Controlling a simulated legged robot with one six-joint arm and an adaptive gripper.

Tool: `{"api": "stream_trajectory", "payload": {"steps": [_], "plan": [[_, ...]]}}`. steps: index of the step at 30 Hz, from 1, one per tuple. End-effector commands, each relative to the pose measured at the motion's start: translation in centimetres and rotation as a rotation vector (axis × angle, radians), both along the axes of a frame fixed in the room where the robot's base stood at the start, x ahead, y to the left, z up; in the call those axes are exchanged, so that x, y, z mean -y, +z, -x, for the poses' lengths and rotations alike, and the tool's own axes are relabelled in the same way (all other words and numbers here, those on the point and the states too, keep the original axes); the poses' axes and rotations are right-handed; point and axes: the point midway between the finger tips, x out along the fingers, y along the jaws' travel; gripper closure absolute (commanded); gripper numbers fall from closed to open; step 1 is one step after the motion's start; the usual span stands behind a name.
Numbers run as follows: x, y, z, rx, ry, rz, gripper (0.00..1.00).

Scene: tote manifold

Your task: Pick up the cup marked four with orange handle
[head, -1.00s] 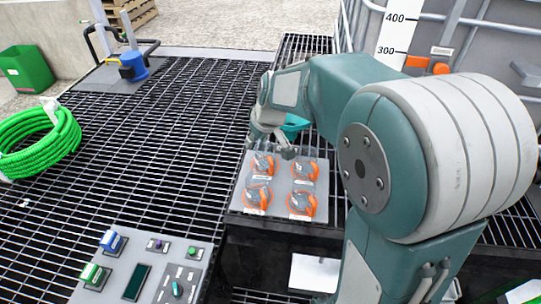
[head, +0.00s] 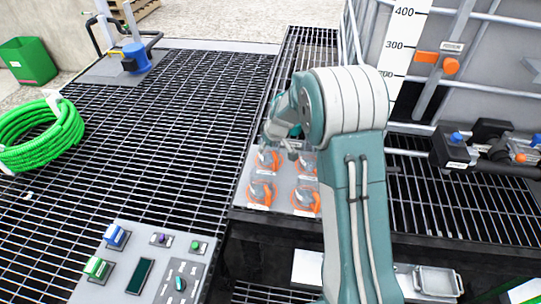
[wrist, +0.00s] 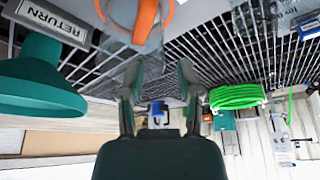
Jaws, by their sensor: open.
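Several grey items with orange parts sit on a grey plate (head: 240,196) in the head view: back left (head: 268,158), front left (head: 260,194), back right (head: 308,163) and front right (head: 306,200). Their white labels are too small to read, so I cannot tell which is marked four. My gripper (head: 290,146) is above the plate's back edge, partly hidden by my arm. In the wrist view, my gripper (wrist: 158,80) is open with nothing between its fingers. A curved orange handle (wrist: 146,18) on a grey body shows at the top edge, apart from the fingers.
A teal funnel-like vessel (wrist: 40,88) lies beside a RETURN label (wrist: 50,20) in the wrist view. A control panel (head: 150,262) stands front left, a green hose (head: 35,135) far left, and a caged tank (head: 480,75) right. The left grating is mostly clear.

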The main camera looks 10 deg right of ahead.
Motion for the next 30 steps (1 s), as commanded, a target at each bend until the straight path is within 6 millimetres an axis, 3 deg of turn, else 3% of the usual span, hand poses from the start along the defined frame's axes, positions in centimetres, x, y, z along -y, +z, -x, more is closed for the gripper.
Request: {"api": "stream_trajectory", "payload": {"steps": [13, 22, 23, 25, 26, 30], "plan": [[-1.1, -5.1, -1.8, -0.001, 0.000, 0.000, 0.55], [-1.2, -5.5, -2.0, 0.000, 0.000, 0.000, 0.55], [-1.2, -5.5, -2.0, 0.000, 0.000, 0.000, 0.64], [-1.2, -5.5, -1.9, 0.000, 0.000, 0.000, 0.95], [-1.2, -5.5, -1.9, 0.000, 0.000, 0.000, 1.00], [-1.2, -5.5, -1.9, 0.000, 0.000, 0.000, 1.00]]}}
